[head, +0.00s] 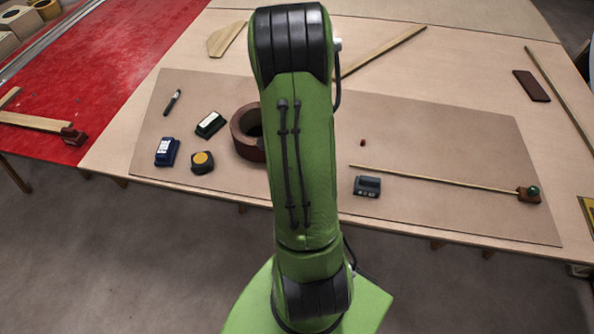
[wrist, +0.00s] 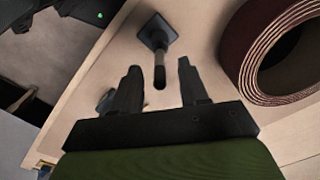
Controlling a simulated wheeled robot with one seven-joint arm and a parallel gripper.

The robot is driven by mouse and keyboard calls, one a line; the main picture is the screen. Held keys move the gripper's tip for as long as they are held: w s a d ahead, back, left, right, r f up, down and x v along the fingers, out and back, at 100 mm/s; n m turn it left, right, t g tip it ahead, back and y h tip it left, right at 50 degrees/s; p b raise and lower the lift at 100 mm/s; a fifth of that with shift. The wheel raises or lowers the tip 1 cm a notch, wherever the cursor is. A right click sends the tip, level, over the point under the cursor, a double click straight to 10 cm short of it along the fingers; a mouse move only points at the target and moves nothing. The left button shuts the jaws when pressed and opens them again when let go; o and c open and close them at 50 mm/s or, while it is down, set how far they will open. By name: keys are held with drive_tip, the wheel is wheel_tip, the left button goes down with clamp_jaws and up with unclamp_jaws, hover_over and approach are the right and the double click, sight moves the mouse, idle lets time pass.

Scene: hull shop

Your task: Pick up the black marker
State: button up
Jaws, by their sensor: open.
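The black marker (head: 172,102) lies on the brown board at the left of the bench in the head view, apart from other things. It has a pale band near one end. I cannot make it out in the wrist view. My gripper (wrist: 158,66) shows in the wrist view with its two dark fingers apart and nothing held between them. A dark tool with a square base and a rod-like handle (wrist: 159,68) shows beyond and between the fingers. In the head view my arm hides the gripper, so its distance from the marker cannot be told.
A brown roll (head: 244,134) lies beside my arm and shows in the wrist view (wrist: 247,70). A green-and-white block (head: 210,124), a blue block (head: 166,152) and a tape measure (head: 202,162) lie near the marker. A grey device (head: 367,187) and a thin stick (head: 440,179) lie right.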

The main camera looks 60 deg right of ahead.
wheel_tip(320, 180, down, 3)
drive_tip(key=shift+f, duration=0.15)
drive_tip(key=shift+c, duration=0.2)
clamp_jaws()
